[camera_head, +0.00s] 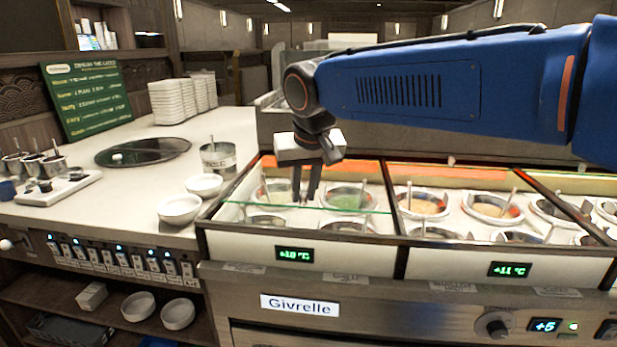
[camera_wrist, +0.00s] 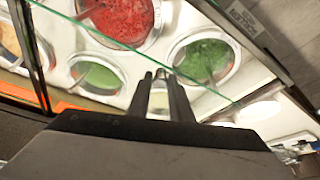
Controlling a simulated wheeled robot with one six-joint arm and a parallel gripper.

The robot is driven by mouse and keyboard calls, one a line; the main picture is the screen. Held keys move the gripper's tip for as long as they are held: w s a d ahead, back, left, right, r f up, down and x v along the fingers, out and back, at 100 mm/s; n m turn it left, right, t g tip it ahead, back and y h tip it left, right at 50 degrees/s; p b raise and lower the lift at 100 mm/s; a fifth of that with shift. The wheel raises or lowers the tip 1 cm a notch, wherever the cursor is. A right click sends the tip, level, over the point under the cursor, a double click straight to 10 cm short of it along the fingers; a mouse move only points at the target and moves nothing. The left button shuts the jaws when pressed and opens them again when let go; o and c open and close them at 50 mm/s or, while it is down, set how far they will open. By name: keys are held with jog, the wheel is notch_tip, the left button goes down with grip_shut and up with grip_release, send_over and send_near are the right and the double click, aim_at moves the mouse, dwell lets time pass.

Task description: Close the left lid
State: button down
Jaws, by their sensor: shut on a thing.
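The left lid (camera_head: 240,200) is a clear glass pane with a green front edge over the left section of the sauce counter. Its front edge hangs a little above and behind the section's front rim, so the pane looks slightly raised; the exact gap is hard to judge. My gripper (camera_head: 305,196) points down at this front edge, with its fingers close together and shut on the lid. In the wrist view my gripper (camera_wrist: 160,76) meets the glass edge (camera_wrist: 110,40). The gripped spot is mostly hidden between the fingers.
Beneath the lid are sauce wells, including a green one (camera_head: 347,198). More wells, such as an orange one (camera_head: 423,205), fill the section to the right. White bowls (camera_head: 180,209) and a metal tin (camera_head: 218,158) stand on the counter to the left.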

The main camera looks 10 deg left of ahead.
jog(key=shift+s, duration=2.05)
jog(key=c, duration=1.9)
grip_release()
jog(key=shift+o, duration=0.2)
jog(key=v, duration=1.7)
jog(key=shift+r, duration=0.25)
jog(key=shift+c, duration=0.7)
